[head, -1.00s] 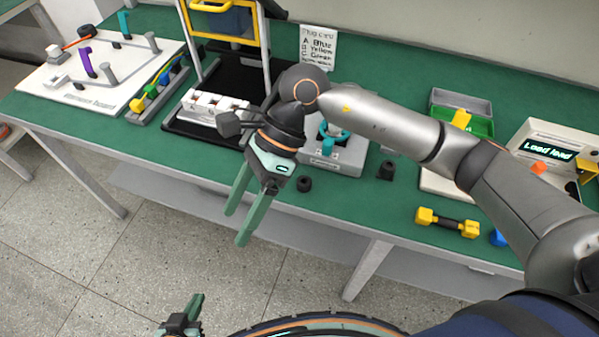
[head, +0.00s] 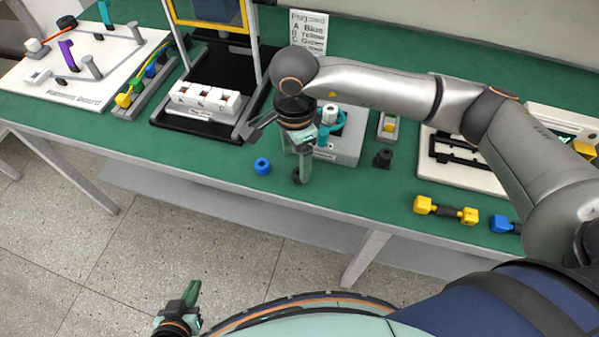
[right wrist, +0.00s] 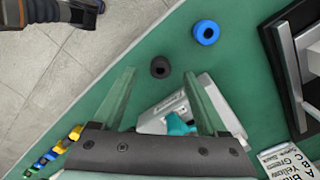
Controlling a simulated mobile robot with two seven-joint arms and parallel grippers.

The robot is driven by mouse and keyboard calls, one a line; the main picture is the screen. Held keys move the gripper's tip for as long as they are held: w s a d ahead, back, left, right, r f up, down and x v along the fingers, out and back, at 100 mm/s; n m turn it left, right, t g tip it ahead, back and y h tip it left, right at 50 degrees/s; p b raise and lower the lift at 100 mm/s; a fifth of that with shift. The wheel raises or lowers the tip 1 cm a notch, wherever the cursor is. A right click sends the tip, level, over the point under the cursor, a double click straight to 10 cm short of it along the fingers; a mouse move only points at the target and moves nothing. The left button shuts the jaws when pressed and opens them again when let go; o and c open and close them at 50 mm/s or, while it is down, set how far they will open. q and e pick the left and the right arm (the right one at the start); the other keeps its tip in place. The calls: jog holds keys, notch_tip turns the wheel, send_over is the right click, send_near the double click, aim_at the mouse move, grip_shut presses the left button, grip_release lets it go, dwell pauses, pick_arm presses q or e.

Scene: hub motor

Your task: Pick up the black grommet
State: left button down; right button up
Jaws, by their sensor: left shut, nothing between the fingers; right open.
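The black grommet (head: 297,177) lies on the green table near its front edge, partly hidden by my right gripper in the head view. In the right wrist view the black grommet (right wrist: 160,67) is a dark ring with a hole, just beyond the fingertips and between their lines. My right gripper (head: 303,170) points down over it; in the right wrist view its fingers (right wrist: 160,76) are spread and empty. My left gripper (head: 191,292) is shut and empty, low in front of the table.
A blue grommet (head: 262,166) lies left of the black one. A grey fixture with a teal part (head: 345,146) stands behind the gripper. A black block (head: 383,159) and a yellow-ended dumbbell-shaped part (head: 445,210) are to the right. A white block (head: 207,100) sits on a black stand.

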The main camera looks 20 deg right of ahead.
jog(key=shift+w+d+f, duration=0.1)
jog(key=shift+d+f, duration=0.15)
jog(key=shift+f, duration=0.95)
jog(key=shift+w+d+f, duration=0.1)
jog(key=shift+d+f, duration=0.1)
jog(key=shift+f, duration=0.95)
grip_shut()
